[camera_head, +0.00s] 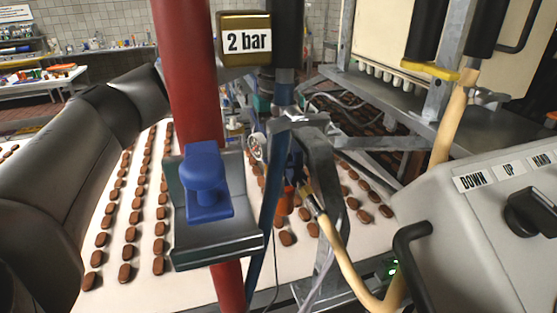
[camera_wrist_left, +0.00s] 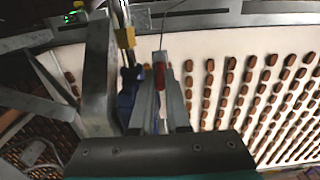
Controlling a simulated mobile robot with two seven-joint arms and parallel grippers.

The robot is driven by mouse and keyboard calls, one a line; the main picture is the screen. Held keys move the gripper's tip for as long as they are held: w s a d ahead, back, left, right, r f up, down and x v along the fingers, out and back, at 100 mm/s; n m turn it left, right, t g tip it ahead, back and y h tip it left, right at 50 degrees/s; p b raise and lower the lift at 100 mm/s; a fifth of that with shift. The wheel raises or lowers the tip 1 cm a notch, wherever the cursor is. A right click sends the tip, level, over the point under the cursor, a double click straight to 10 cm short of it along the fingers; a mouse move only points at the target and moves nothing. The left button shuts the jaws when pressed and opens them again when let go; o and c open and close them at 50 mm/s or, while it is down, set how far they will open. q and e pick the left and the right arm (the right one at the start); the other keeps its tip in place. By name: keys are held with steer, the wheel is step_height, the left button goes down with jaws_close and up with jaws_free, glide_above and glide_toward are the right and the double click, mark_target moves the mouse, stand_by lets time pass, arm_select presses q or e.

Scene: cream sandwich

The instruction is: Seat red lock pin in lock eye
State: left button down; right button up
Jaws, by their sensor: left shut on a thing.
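In the left wrist view, the red lock pin (camera_wrist_left: 160,76) shows as a small red piece between the two grey fingers of my left gripper (camera_wrist_left: 160,60). The fingers are shut on it. A blue part (camera_wrist_left: 128,88) and a brass-coloured block (camera_wrist_left: 125,38) are close by on the left of the fingers. In the head view, I cannot make out my left gripper; the red column and the clutter behind it may hide it. I cannot clearly pick out the lock eye in either view. My right gripper is not in view.
A red column (camera_head: 190,70) with a blue handle (camera_head: 205,180) on a dark bracket (camera_head: 215,245) stands in front. A "2 bar" sign (camera_head: 248,42), a cream hose (camera_head: 352,270) and a control box (camera_head: 480,240) are nearby. Brown biscuits line the white belt (camera_head: 185,285).

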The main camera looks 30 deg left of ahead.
mark_target(279, 154)
arm_select(q)
steer(key=shift+f, duration=0.7)
steer(key=c, duration=0.9)
jaws_free()
steer(key=shift+f, duration=0.1)
step_height(279, 154, up, 12)
